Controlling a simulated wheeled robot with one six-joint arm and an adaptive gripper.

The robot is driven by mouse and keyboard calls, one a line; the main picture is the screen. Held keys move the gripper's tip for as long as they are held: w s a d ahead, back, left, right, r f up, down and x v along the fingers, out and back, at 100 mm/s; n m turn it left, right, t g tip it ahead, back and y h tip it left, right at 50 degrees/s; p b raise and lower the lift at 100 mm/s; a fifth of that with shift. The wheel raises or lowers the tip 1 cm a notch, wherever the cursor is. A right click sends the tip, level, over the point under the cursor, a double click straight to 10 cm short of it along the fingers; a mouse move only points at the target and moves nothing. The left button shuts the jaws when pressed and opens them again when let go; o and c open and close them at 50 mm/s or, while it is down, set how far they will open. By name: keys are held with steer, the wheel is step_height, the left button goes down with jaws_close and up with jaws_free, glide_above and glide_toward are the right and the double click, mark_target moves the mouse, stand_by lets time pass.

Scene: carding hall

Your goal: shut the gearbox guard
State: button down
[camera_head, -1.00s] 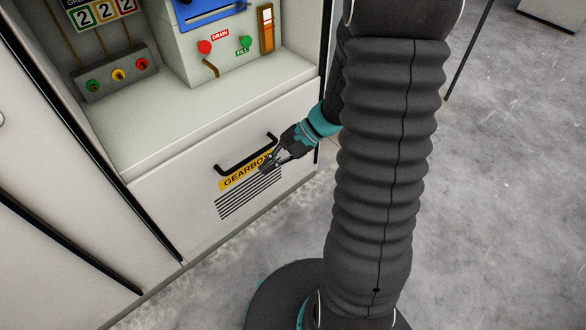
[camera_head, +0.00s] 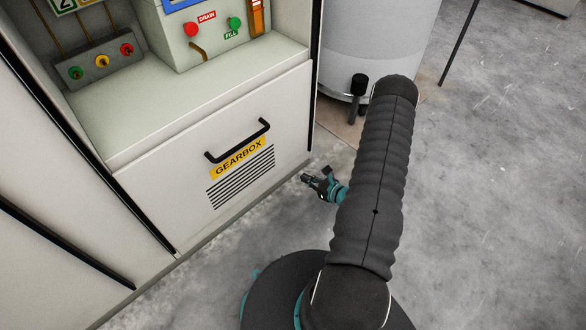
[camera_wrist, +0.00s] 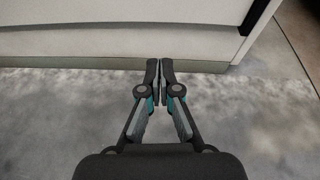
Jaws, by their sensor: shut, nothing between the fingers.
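The gearbox guard (camera_head: 265,110) is a pale panel low on the machine, with a black bar handle (camera_head: 238,141), a yellow GEARBOX label and dark vent slots. It looks upright and in line with the machine front in the head view; any small gap at its edges I cannot tell. My gripper (camera_head: 306,179) is shut and empty, low and to the right of the vents, apart from the handle. In the wrist view my gripper (camera_wrist: 166,64) points at the machine's pale lower front (camera_wrist: 110,38); the handle is out of that view.
Above the guard is a pale ledge (camera_head: 190,105) with a button box (camera_head: 102,68) and a drain and fill unit (camera_head: 195,50). A grey-white cylindrical tank (camera_head: 370,45) stands behind at right. Concrete floor (camera_head: 490,190) is clear at right.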

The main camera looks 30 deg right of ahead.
mark_target(287, 171)
steer(key=shift+m+h, duration=0.5)
steer(key=w+f, duration=0.2)
steer(key=w+a+f, duration=0.1)
steer(key=w+f, duration=0.1)
steer(key=w, duration=0.1)
steer(key=w+a+f+b, duration=0.1)
steer(key=w, duration=0.2)
steer(key=shift+w+f, duration=0.25)
steer(key=shift+f, duration=0.15)
steer(key=shift+s+r+p, duration=0.15)
steer(key=shift+r+p, duration=0.15)
steer(key=shift+r, duration=1.8)
steer(key=shift+d, duration=0.1)
